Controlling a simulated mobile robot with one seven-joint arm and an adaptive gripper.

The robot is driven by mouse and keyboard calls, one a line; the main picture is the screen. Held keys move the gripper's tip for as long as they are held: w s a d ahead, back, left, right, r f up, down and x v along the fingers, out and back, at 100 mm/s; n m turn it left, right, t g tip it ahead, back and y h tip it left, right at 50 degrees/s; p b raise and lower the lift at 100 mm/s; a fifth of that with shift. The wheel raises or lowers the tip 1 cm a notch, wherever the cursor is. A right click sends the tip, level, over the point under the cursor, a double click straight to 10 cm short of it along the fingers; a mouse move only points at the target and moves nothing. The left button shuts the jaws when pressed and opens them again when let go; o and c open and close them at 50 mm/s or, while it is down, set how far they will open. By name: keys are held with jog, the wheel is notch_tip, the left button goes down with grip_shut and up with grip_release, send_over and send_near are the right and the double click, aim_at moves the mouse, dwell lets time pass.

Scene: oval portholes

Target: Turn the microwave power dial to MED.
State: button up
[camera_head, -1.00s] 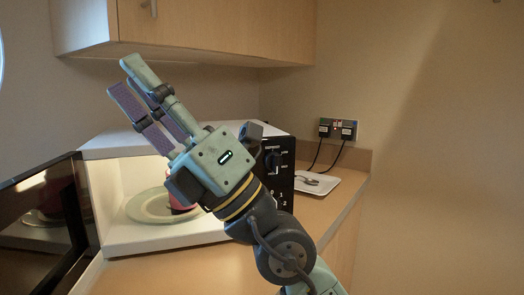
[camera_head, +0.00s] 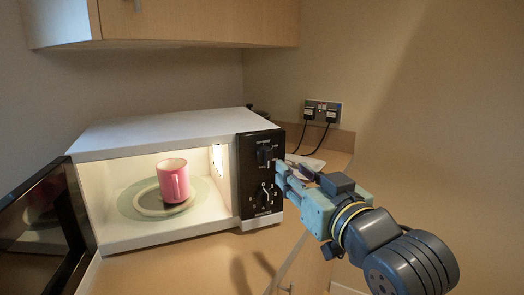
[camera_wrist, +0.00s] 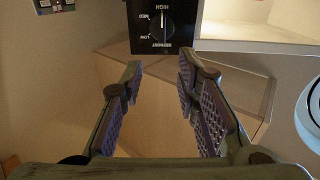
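The white microwave (camera_head: 150,140) has a black control panel (camera_head: 246,178) on its right side. The power dial (camera_head: 266,153) is the upper knob on that panel. It also shows in the wrist view (camera_wrist: 158,22) at the top edge, with HIGH, MED and LOW printed around it. Its exact pointer setting is hard to read. My gripper (camera_head: 285,172) is in front of the panel, just right of and below the upper dial. In the wrist view my gripper (camera_wrist: 158,68) is open and empty, its fingers apart, with the dial beyond them and apart from them.
A lower numbered dial (camera_head: 264,197) sits beneath. The microwave door (camera_head: 45,225) stands open at left. A pink mug (camera_head: 173,180) stands on the plate (camera_head: 128,204) inside. A wall socket (camera_head: 322,112) with plugs and cables is behind. An overhead cupboard (camera_head: 180,22) hangs above.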

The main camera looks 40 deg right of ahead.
aim_at(268, 153)
jog(key=p+x, duration=0.3)
jog(key=x, duration=0.7)
jog(key=shift+w+a+f, duration=0.1)
jog(key=shift+w+f, duration=0.05)
jog(key=shift+w, duration=0.25)
grip_shut()
